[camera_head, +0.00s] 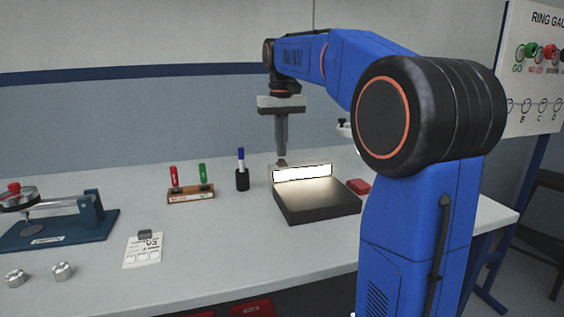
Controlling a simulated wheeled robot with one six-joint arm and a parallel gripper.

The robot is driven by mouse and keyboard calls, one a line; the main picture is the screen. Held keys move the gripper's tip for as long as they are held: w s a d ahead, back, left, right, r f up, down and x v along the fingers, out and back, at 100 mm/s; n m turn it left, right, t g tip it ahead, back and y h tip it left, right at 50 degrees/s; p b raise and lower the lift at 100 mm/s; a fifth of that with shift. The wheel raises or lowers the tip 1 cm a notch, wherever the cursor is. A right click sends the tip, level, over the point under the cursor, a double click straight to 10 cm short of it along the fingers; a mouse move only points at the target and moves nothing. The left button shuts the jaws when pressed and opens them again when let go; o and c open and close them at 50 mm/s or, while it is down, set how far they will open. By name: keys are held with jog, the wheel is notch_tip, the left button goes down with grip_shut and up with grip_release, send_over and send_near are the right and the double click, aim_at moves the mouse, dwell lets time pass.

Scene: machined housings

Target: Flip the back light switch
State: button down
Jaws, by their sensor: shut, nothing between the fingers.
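A dark box with a lit white panel along its back (318,198) stands on the bench, right of centre. The panel (302,173) glows and brightens the top of the box. My gripper (281,154) points down, shut and empty, just above the back left corner of the box. A small dark piece, possibly the back light switch (281,163), shows right below the fingertips. I cannot tell whether the fingertips touch it, or which way it is set.
A black cup with a blue-capped marker (242,178) and a wooden holder with red and green markers (190,193) stand left of the box. A red block (358,186) lies to its right.

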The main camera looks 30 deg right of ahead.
aim_at(282, 160)
jog(key=shift+f, duration=0.7)
dwell(0.6)
notch_tip(282, 160, up, 7)
dwell(1.0)
jog(key=shift+s, duration=0.1)
dwell(0.4)
